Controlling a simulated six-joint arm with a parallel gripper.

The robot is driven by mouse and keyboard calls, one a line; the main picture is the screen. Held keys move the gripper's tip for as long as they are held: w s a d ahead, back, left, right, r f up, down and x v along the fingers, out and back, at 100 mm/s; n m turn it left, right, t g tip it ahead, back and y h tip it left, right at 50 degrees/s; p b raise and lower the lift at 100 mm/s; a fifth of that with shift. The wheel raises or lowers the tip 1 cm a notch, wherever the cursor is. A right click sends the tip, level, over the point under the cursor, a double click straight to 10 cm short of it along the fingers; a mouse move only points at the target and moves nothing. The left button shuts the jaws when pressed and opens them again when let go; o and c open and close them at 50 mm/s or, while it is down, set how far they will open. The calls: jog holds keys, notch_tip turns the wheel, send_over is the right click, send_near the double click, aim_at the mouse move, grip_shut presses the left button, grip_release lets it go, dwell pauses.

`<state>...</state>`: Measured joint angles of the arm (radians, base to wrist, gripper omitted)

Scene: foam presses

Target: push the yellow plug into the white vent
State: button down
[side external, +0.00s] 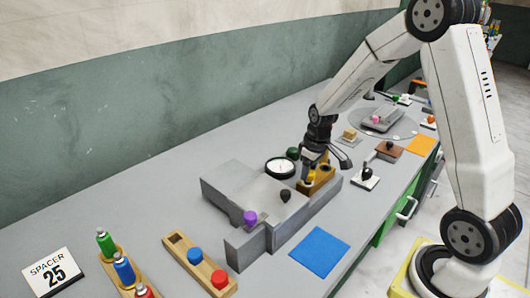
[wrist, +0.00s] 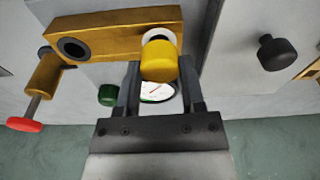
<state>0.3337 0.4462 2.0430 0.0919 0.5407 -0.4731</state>
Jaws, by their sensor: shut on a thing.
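My gripper (wrist: 158,80) is shut on the yellow plug (wrist: 159,62). The plug is a short rounded yellow cylinder between the fingertips. Right beyond it, a white ring, the white vent (wrist: 155,35), shows partly at the end of a brass-coloured block (wrist: 115,28). The plug overlaps the vent in the wrist view and hides its lower part; I cannot tell whether the plug is inside it. In the side view my gripper (side external: 312,160) points down at the brass block (side external: 323,181), with the yellow plug (side external: 311,177) at its fingertips.
A dark-rimmed hole (wrist: 73,47) is in the block's other end. A red-ended rod (wrist: 25,124), a green knob (wrist: 108,95), a white dial (wrist: 157,91) and a black knob (wrist: 273,52) are near. Grey fixture walls (side external: 240,252) stand around; a purple piece (side external: 250,217) is at the left.

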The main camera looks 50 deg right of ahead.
aim_at(312, 173)
jog(key=shift+f, duration=0.65)
jog(key=shift+c, duration=0.5)
grip_release()
jog(key=shift+r, duration=0.1)
jog(key=shift+s+r, duration=0.15)
jog(key=shift+r, duration=1.1)
jog(key=shift+s+r, duration=0.2)
jog(key=shift+r, duration=1.1)
jog(key=shift+s+r, duration=0.15)
jog(key=shift+r, duration=1.1)
jog(key=s+a+f+t, duration=0.1)
jog(key=s+a+f, duration=0.2)
jog(key=s+a, duration=0.7)
jog(key=a, duration=0.2)
jog(key=shift+s+a+f+m, duration=0.15)
jog(key=shift+a+f+m, duration=0.05)
jog(key=shift+a+m, duration=0.2)
